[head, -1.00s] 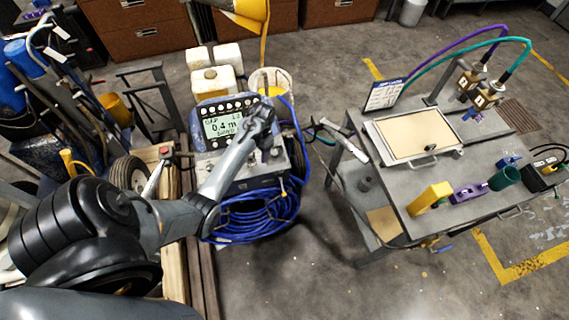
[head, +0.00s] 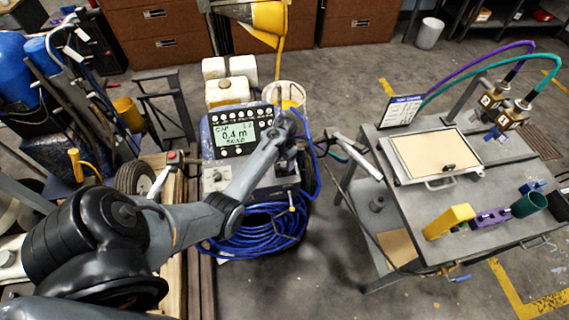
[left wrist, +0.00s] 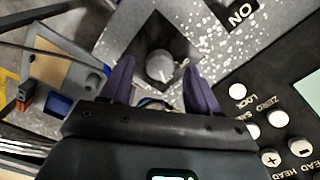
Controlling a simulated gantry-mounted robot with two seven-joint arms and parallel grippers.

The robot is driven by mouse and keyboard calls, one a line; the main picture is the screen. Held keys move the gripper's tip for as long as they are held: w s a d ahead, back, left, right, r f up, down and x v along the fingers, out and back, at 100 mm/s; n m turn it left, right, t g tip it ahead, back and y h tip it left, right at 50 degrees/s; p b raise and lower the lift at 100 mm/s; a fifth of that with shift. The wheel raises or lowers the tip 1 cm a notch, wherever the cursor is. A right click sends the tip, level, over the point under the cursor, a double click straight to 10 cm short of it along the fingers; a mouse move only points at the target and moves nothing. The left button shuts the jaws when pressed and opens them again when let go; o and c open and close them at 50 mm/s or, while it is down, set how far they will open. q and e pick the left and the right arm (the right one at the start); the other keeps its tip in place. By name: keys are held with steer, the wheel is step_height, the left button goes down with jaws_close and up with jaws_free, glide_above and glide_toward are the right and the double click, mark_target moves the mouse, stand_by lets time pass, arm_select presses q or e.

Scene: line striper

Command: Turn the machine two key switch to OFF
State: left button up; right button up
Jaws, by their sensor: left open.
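The machine (head: 214,140) carries a blue-framed panel with a lit display reading about 0.4 m. My left gripper (head: 287,164) is over the right part of the metal plate below the panel. In the left wrist view, my left gripper (left wrist: 160,88) is open, with its two dark purple fingers apart. A round grey knob (left wrist: 160,66) on a dark square plate lies between and just beyond the fingertips; I take it for the key switch. Contact cannot be told. In the head view my gripper hides the switch. My right gripper is not in view.
Panel buttons (left wrist: 271,158) lie close to the right finger. A coiled blue hose (head: 262,232) hangs on the machine's front. A grey work table (head: 412,217) with a tray and coloured parts stands at right. Bare floor lies between them.

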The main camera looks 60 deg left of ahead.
arm_select(q)
steer(key=shift+f, duration=0.75)
steer(key=c, duration=1)
steer(key=shift+r+n+p, duration=0.25)
steer(key=shift+n+p, duration=1.05)
steer(key=shift+p, duration=0.05)
steer(key=shift+c, duration=0.2)
steer(key=n+p, duration=0.1)
steer(key=n, duration=0.1)
steer(key=shift+n+p, duration=0.3)
steer(key=shift+p, duration=0.05)
steer(key=n+p, duration=0.1)
steer(key=n, duration=0.2)
steer(key=shift+f+n, duration=0.15)
steer(key=shift+n, duration=0.15)
steer(key=shift+f+n+p, duration=0.1)
steer(key=shift+n+p, duration=0.35)
steer(key=shift+n, duration=1.15)
